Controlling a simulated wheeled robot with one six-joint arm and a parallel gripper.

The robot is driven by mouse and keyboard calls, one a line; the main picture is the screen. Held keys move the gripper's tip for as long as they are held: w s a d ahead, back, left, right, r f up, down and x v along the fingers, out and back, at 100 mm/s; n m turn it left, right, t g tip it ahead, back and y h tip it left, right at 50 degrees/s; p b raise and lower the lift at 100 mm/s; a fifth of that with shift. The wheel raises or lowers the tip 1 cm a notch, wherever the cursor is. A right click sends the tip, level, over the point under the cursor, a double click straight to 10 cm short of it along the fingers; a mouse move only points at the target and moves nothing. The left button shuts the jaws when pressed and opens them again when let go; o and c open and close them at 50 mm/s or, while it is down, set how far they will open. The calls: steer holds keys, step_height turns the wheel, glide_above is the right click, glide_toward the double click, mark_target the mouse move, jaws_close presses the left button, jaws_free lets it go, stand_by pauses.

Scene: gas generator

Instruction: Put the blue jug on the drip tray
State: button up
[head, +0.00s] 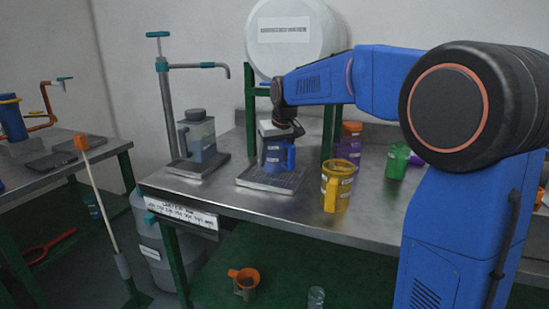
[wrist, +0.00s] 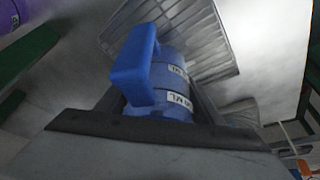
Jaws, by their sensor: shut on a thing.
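The blue jug (head: 274,157) is upright over the ribbed metal drip tray (head: 262,184) on the steel bench. I cannot tell whether its base touches the tray or is slightly above it. My gripper (head: 281,131) comes down from above and is shut on the jug's upper part. In the wrist view the jug (wrist: 150,65) shows its blue handle and labelled side, with the ribbed tray (wrist: 200,35) beyond it. Gripper parts hide some of the jug there.
A yellow jug (head: 337,187) stands right of the tray, with a green cup (head: 397,162) and a purple container (head: 349,148) further back. A clear dark-lidded jug (head: 197,137) stands on another tray by the pump (head: 164,95) at left. The white drum (head: 290,38) is behind.

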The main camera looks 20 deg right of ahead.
steer(key=o, duration=1.1)
steer(key=shift+f, duration=0.1)
steer(key=v, duration=1.2)
steer(key=shift+s, duration=0.15)
